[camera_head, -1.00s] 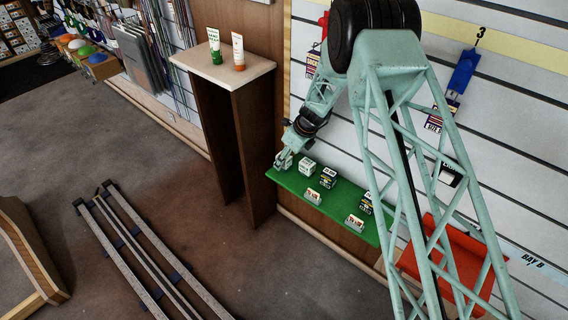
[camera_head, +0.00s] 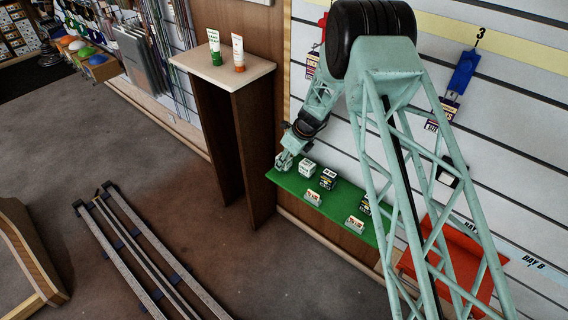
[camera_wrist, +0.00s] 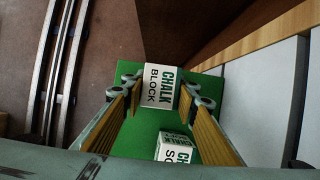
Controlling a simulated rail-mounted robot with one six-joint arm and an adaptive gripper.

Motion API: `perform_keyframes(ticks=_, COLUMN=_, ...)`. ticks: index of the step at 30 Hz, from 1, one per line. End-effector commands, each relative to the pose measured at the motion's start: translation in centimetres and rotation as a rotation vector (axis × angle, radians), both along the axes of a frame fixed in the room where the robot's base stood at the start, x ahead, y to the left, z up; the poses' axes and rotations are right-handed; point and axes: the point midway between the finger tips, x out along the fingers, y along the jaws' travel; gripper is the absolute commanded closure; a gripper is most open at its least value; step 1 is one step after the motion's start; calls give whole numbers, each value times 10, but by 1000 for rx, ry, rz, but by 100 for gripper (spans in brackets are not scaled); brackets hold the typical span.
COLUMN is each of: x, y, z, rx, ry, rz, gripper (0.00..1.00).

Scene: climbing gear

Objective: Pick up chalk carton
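A white chalk carton (camera_wrist: 160,86) marked "CHALK BLOCK" stands on the green shelf (camera_wrist: 209,141) in the wrist view. My gripper (camera_wrist: 160,92) is open, with one finger on each side of this carton and narrow gaps at its sides. In the head view my gripper (camera_head: 284,162) is low over the left end of the shelf, and the carton at it cannot be made out clearly. A second white chalk carton (camera_wrist: 175,147), its label partly cut off, stands close by; it shows in the head view as a white box (camera_head: 307,168) just right of my gripper.
A wooden pedestal (camera_head: 228,75) with two tubes on top rises left of the shelf. The slatted wall is close behind. A red tray (camera_head: 455,262) lies at the right.

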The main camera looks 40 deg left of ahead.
Motion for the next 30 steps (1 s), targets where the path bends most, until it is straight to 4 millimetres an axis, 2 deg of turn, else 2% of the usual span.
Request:
perform_keyframes(ticks=3, x=0, y=0, z=0, rx=0, ry=0, rz=0, gripper=85)
perform_keyframes(ticks=17, x=-2, y=0, z=5, rx=1, ry=0, rz=0, gripper=85)
perform_keyframes(ticks=23, x=-3, y=1, z=21, rx=1, ry=-1, rz=1, gripper=85)
perform_keyframes(ticks=30, x=-4, y=1, z=49, rx=1, ry=-1, rz=0, gripper=85)
